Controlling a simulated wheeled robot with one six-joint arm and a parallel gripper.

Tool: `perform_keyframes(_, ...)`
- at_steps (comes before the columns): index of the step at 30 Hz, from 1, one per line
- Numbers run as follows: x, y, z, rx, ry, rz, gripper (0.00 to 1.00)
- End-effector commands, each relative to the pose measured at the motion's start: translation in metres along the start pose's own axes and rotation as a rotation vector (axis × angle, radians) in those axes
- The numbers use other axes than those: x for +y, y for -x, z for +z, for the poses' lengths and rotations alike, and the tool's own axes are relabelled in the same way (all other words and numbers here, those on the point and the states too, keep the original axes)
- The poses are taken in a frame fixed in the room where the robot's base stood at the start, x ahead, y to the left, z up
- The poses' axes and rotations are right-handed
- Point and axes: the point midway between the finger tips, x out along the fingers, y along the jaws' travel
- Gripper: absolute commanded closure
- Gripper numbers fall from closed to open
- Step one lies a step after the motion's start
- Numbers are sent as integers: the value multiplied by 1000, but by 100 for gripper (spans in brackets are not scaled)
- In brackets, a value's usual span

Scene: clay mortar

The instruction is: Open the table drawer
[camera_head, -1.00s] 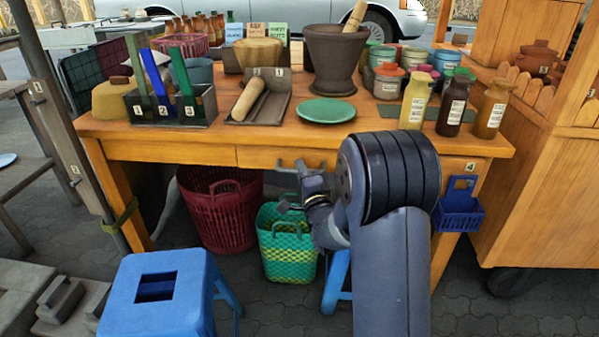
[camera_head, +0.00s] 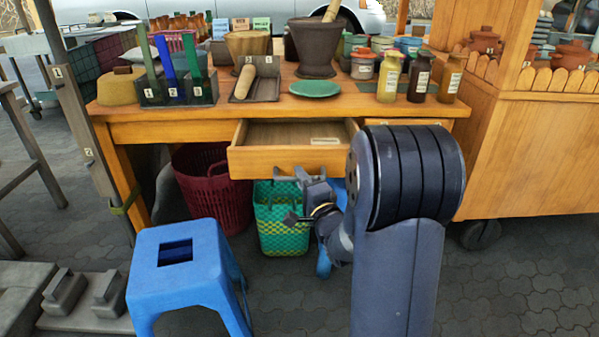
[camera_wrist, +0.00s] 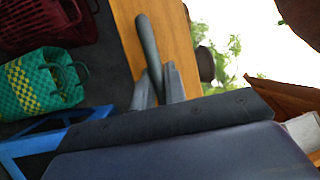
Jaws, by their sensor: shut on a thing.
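The table drawer (camera_head: 270,160) is pulled out from the wooden table (camera_head: 120,130), and its inside shows with a small pale label on its back part. In the wrist view the drawer front (camera_wrist: 172,35) carries a dark bar handle (camera_wrist: 148,45). My gripper (camera_head: 300,176) is at the drawer's front, below its top edge. In the wrist view my gripper's fingers (camera_wrist: 158,85) are closed around the lower end of the handle. My arm hides the right end of the drawer front in the head view.
A blue stool (camera_head: 185,275) stands at the front left. A green-yellow basket (camera_head: 280,225) and a dark red basket (camera_head: 205,190) stand under the table. A mortar (camera_head: 316,45), a green plate (camera_head: 315,88) and several jars crowd the tabletop. A wooden cart (camera_head: 530,150) stands at the right.

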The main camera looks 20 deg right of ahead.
Motion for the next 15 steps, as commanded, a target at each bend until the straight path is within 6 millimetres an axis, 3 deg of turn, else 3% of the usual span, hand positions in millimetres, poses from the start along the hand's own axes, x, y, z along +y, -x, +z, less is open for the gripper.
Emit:
perform_keyframes(6,-3,17,7,0,0,1,100)
perform_keyframes(15,-3,21,9,0,-1,2,100)
